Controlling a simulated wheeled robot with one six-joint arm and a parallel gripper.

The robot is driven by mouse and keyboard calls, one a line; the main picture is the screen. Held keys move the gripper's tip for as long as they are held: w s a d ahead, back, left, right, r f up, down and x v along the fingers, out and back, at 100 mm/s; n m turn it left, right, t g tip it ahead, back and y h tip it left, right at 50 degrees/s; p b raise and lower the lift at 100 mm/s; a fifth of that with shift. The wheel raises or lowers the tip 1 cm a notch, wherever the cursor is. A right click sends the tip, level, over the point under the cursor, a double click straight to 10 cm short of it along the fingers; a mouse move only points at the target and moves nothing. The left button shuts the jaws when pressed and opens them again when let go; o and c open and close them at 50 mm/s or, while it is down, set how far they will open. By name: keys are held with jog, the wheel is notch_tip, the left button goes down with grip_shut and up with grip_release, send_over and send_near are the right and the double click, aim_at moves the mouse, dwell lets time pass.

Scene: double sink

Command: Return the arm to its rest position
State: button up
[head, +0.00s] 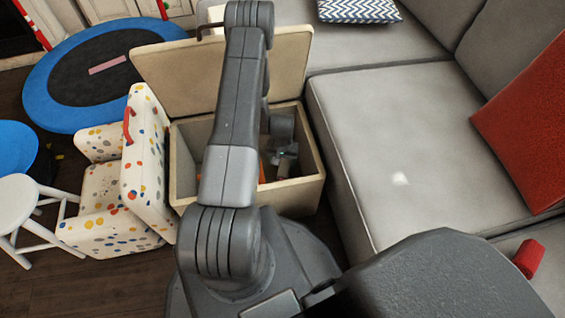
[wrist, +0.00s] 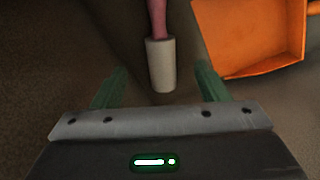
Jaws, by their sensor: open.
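My arm reaches forward over an open box (head: 302,190) with a beige lid standing up behind it. My gripper (head: 284,160) is down inside the box, mostly hidden by my arm in the head view. In the wrist view my gripper (wrist: 160,92) is open, with its two green fingers apart. A white cylinder with a pink handle (wrist: 161,66) lies ahead, in line with the gap between the fingers. I cannot tell whether it touches them.
An orange bin-like thing (wrist: 265,40) lies in the box at right. A grey sofa (head: 400,150) stands close on the right. A spotted child's chair (head: 145,165), a white stool (head: 20,205) and a blue-rimmed trampoline (head: 95,75) are on the left.

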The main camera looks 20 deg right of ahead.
aim_at(283, 175)
notch_tip(283, 175, down, 12)
jog(key=b, duration=0.4)
jog(key=shift+f+b, duration=0.15)
jog(key=shift+b, duration=0.2)
jog(key=shift+r+p, duration=0.8)
jog(key=shift+r, duration=1.05)
jog(key=shift+f, duration=0.15)
